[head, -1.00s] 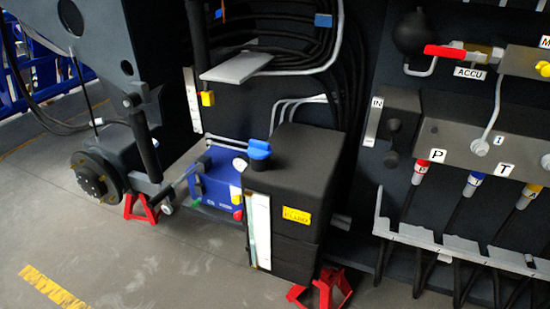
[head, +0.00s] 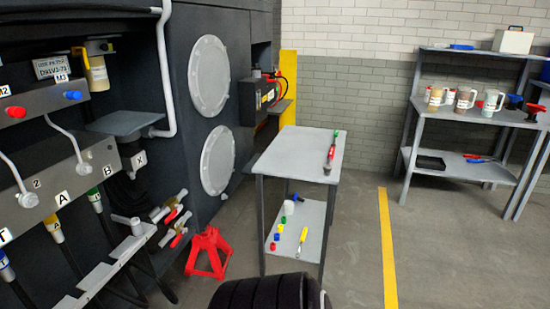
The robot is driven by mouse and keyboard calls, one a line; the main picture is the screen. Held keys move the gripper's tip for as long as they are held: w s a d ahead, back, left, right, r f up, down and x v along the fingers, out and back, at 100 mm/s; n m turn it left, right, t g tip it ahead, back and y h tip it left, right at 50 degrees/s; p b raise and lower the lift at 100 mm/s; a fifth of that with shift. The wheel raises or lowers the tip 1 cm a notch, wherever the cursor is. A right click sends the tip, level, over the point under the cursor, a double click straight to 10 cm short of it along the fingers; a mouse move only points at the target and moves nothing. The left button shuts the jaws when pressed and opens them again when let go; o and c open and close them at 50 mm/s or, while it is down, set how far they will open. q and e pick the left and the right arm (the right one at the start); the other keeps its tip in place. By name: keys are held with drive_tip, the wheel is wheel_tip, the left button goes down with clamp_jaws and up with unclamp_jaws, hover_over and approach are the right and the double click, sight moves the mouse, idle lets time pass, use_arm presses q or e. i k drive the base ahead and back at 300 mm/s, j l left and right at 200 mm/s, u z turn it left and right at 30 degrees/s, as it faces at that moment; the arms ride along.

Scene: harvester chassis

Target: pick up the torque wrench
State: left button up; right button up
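A long thin tool with a red handle (head: 331,153), which looks like the torque wrench, lies on the grey top of a narrow table (head: 290,153) in the middle of the head view. It lies near the table's right edge, pointing away from me. A small dark piece sits at its near end; I cannot tell whether it is part of the tool. Neither of my grippers shows in the head view.
The table's lower shelf (head: 300,240) holds a yellow-handled tool and small coloured parts. The dark chassis (head: 150,30) and a red stand (head: 208,252) are on the left. A workbench (head: 470,118) stands at the right. Floor beside the yellow line (head: 387,250) is clear.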

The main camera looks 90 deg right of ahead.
sight(328, 168)
drive_tip(key=z, duration=3.2)
drive_tip(key=u, duration=1.95)
drive_tip(key=z, duration=1.95)
drive_tip(key=i, duration=0.1)
drive_tip(key=u, duration=0.05)
